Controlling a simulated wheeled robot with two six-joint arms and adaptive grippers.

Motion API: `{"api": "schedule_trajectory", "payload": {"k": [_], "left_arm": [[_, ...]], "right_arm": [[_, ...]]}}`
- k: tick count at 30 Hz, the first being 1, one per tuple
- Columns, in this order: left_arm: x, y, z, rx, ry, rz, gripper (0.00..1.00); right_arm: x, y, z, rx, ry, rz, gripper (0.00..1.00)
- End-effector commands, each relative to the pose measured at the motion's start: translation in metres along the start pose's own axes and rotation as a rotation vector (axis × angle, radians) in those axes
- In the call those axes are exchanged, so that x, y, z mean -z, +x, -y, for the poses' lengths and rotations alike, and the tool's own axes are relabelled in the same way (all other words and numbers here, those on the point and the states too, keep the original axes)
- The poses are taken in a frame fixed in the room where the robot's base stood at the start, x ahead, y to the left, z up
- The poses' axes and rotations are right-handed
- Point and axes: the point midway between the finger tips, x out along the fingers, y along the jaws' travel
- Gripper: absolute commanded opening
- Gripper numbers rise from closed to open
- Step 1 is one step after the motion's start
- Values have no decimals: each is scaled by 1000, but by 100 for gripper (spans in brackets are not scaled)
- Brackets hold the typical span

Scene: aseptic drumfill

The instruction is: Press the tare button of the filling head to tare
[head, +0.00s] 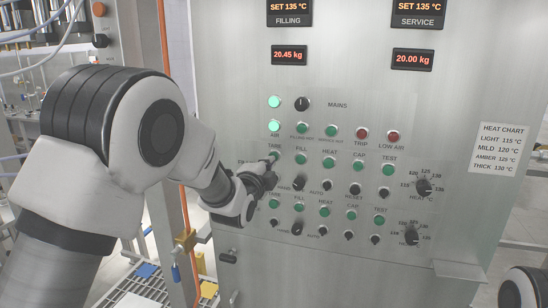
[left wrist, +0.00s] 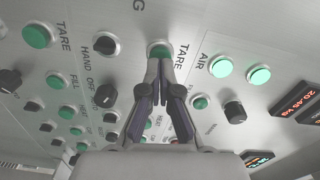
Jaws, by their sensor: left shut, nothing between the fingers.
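The control panel (head: 330,80) faces me. In its upper button row, the green TARE button (head: 274,156) sits at the left end, under its TARE label. My left gripper (head: 270,172) is shut and empty, its fingertips at this button. In the left wrist view, the shut fingertips (left wrist: 160,64) overlap the lower edge of the green TARE button (left wrist: 159,50). I cannot tell whether they touch it or whether it is pushed in. A second TARE button (head: 274,203) heads the lower row, beside my gripper; it also shows in the left wrist view (left wrist: 37,36).
The green FILL button (head: 301,159) and a HAND/AUTO knob (head: 299,184) are close to my left gripper. Displays read 20.45 kg (head: 289,55) and 20.00 kg (head: 413,59). Two AIR and MAINS lamps glow green (head: 274,102). An orange pipe (head: 187,210) stands left of the panel.

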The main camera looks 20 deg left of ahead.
Motion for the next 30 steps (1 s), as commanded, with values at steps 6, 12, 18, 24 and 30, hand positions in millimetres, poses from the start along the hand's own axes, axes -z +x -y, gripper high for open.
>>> {"api": "schedule_trajectory", "payload": {"k": [6,12,18,24,30], "left_arm": [[0,0,0,0,0,0,0],[0,1,0,0,0,0,0],[0,6,0,0,0,0,0],[0,10,0,-1,0,0,0],[0,14,0,0,0,0,0]], "right_arm": [[0,0,0,0,0,0,54],[0,0,0,0,0,0,54],[0,0,0,0,0,0,54],[0,-1,0,0,0,0,54],[0,-1,0,0,0,0,54]]}}
